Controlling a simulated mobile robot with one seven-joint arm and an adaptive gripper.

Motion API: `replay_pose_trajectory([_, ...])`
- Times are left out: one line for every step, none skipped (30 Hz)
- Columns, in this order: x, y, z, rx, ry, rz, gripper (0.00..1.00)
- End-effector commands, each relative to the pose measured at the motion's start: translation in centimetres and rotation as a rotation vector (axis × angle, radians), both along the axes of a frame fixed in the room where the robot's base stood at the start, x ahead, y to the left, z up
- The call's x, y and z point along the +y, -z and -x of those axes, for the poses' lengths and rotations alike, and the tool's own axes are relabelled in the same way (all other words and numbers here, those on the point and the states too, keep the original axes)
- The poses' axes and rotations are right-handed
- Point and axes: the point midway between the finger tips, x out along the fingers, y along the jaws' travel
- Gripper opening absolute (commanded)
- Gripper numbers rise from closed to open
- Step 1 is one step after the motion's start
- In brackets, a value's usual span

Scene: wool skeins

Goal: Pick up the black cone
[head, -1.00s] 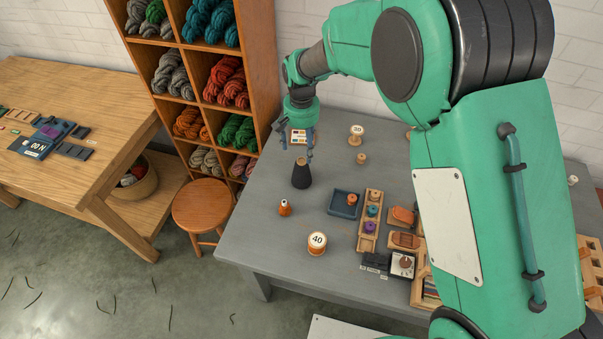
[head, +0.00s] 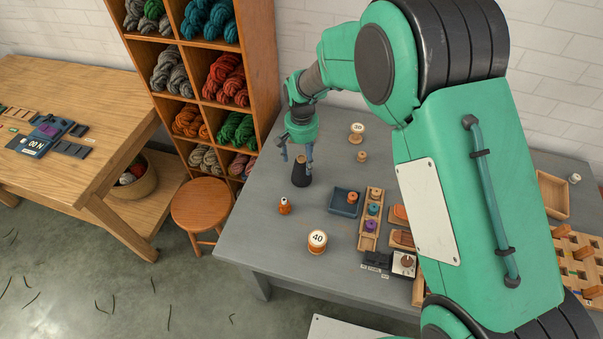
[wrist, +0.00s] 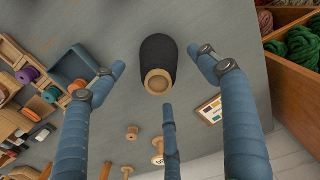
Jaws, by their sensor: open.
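The black cone (head: 301,171) stands upright on the grey table (head: 262,232), toward its left side, with a tan tip on top. In the wrist view the black cone (wrist: 158,60) lies between and ahead of my spread fingers, its tan end toward the camera. My gripper (head: 296,156) is open just above the cone, with fingers on either side of its top in the head view. My gripper also shows in the wrist view (wrist: 163,75), with blue fingers at left, right and below. No finger clearly touches the cone.
A wooden yarn shelf (head: 262,75) rises behind left.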

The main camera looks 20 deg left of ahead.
Motion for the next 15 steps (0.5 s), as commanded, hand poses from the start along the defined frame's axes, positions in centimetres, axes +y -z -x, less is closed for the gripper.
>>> replay_pose_trajectory([0.0,0.49,0.0,0.0,0.0,0.0,0.74])
replay_pose_trajectory([0.0,0.67,0.0,0.0,0.0,0.0,0.74])
replay_pose_trajectory([0.0,0.84,0.0,0.0,0.0,0.0,0.74])
replay_pose_trajectory([0.0,0.93,0.0,0.0,0.0,0.0,0.74])
replay_pose_trajectory([0.0,0.99,0.0,0.0,0.0,0.0,0.74])
replay_pose_trajectory([0.0,1.02,0.0,0.0,0.0,0.0,0.74])
replay_pose_trajectory([0.0,1.03,-0.01,0.0,0.0,0.0,0.74])
replay_pose_trajectory([0.0,1.02,-0.01,0.0,0.0,0.0,0.74])
replay_pose_trajectory([0.0,1.01,-0.01,0.0,0.0,0.0,0.74])
replay_pose_trajectory([0.01,1.0,-0.01,0.0,0.0,0.0,0.74])
replay_pose_trajectory([0.01,1.0,-0.01,0.0,0.0,0.0,0.74])
replay_pose_trajectory([0.0,1.0,-0.01,0.0,0.0,0.0,0.74])
replay_pose_trajectory([0.0,1.0,-0.01,0.0,0.0,0.0,0.74])
replay_pose_trajectory([0.01,1.01,-0.01,0.0,0.0,0.0,0.74])
replay_pose_trajectory([0.0,1.07,0.0,0.0,0.0,0.0,0.74])
